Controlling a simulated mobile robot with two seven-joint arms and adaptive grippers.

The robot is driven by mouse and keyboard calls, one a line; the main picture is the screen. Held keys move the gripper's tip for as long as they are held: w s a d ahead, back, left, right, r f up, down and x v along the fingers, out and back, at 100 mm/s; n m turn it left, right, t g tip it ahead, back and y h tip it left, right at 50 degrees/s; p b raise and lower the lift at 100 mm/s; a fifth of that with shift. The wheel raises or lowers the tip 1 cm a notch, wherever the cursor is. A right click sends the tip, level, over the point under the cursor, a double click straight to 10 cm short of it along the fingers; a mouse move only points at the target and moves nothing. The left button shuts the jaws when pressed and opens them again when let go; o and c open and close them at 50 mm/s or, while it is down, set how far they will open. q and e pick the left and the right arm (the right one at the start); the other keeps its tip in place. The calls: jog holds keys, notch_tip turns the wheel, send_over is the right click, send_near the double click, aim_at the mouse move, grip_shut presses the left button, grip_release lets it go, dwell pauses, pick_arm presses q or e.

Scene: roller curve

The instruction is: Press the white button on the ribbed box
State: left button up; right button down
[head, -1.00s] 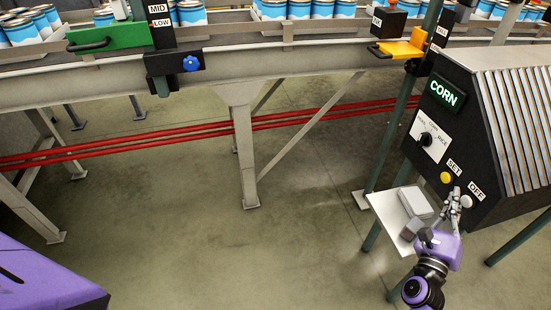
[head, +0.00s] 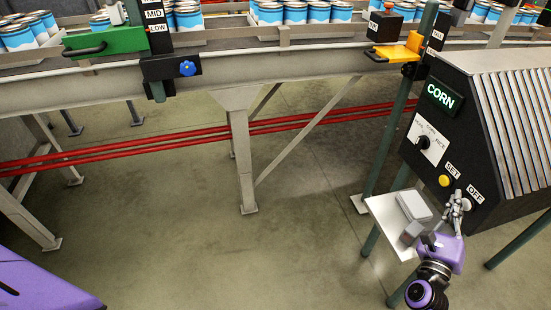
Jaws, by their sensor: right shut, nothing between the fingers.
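The ribbed box (head: 505,120) stands at the right, a black housing with pale ribs on its sloping side. Its front face carries a lit CORN sign, a dial (head: 424,142), a yellow button (head: 445,181) under the SET label, and an OFF label (head: 474,193). The white button (head: 466,204) by the OFF label is largely covered by my right gripper (head: 457,199). The right gripper is shut and empty, its fingertips at the face beside the OFF label. I cannot tell whether they touch the button. My left gripper is out of view.
A white shelf (head: 382,214) with a grey block (head: 414,205) sits left of my right wrist. Green posts stand by the box. A conveyor (head: 270,80) carrying blue-and-white cans crosses the back, with red pipes beneath. The floor in the middle is clear.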

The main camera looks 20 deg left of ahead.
jog(key=shift+w+d+r, duration=0.1)
jog(key=shift+w+d, duration=0.15)
jog(key=shift+d, duration=0.1)
dwell(0.7)
dwell(0.4)
jog(key=shift+s+a, duration=0.55)
jog(key=shift+a, duration=0.15)
jog(key=shift+s+a, duration=0.8)
jog(key=shift+a, duration=0.2)
jog(key=shift+s+a, duration=0.75)
jog(key=shift+a, duration=0.25)
